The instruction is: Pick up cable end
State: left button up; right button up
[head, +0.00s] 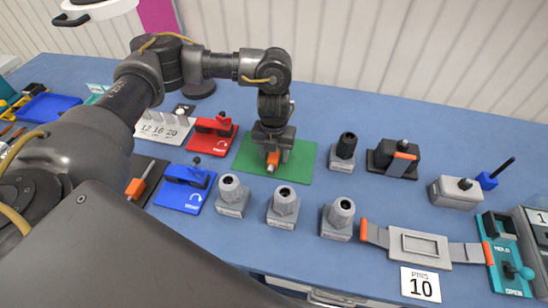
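My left gripper (273,153) points down over the green mat (303,162) near the middle of the bench. A small orange piece with a pale tip (272,161) shows at its fingertips, low over the mat. It may be the cable end, but it is small and partly hidden by the gripper. I cannot tell whether the fingers are closed on it or only around it. My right gripper is not in view.
Three grey round-topped connector blocks (283,207) stand in front of the mat. A red clamp (212,133) and a blue clamp (185,188) sit left of it. A black-topped block (343,151) stands right. A grey strapped plate (420,246) lies front right.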

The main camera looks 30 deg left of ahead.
pick_arm(q)
jog(key=c, duration=1)
grip_shut()
jog(key=shift+r, duration=0.1)
